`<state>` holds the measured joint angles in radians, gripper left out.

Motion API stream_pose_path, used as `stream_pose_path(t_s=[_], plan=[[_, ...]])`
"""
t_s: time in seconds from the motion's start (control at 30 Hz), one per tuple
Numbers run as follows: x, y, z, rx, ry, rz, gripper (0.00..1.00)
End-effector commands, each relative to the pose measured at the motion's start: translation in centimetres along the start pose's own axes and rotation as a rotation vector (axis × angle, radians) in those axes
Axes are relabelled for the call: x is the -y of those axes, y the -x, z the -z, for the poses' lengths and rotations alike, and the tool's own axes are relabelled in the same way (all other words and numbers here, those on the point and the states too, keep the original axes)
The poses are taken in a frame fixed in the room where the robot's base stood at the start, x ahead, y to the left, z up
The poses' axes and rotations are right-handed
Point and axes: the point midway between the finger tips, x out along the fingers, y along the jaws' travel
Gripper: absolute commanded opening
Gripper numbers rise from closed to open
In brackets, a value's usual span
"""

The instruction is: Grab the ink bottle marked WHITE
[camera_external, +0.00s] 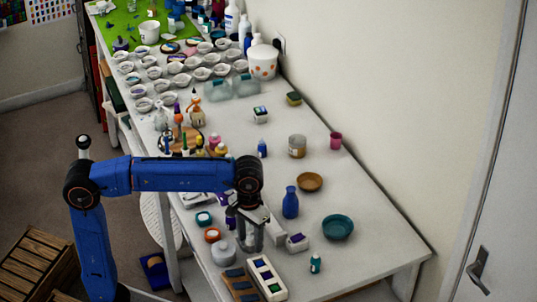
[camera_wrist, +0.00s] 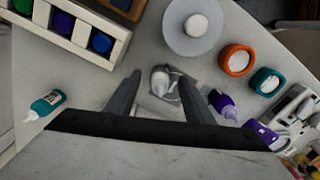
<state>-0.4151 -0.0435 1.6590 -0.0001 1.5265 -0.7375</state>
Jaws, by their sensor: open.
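My gripper (camera_wrist: 158,80) is open and points down at the white table. A small white bottle (camera_wrist: 161,79) stands between its two fingertips in the wrist view, with a gap to the fingers. Any marking on it is too small to read. In the external view my gripper (camera_external: 250,240) is low over the near part of the table, and I cannot make out the white bottle there.
A pale round jar (camera_wrist: 178,42), an orange jar (camera_wrist: 237,60) and a teal jar (camera_wrist: 265,81) stand close by. A white holder with coloured wells (camera_wrist: 88,32) is at upper left. A blue vase (camera_external: 290,203) and teal bowl (camera_external: 338,227) stand right of my gripper.

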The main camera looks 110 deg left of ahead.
Motion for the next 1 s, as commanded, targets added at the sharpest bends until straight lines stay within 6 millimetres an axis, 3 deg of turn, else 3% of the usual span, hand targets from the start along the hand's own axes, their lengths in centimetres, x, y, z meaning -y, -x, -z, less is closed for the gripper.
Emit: stream_pose_path(t_s=[0.27, 0.47, 0.8, 1.0], plan=[[0.0, -0.3, 0.0, -0.001, 0.000, -0.001, 0.48], [0.0, -0.3, 0.0, -0.001, 0.000, -0.001, 0.05], [0.0, 0.0, 0.0, -0.001, 0.000, -0.001, 0.03], [-0.1, 2.6, 0.1, -0.003, 0.000, -0.003, 0.03]])
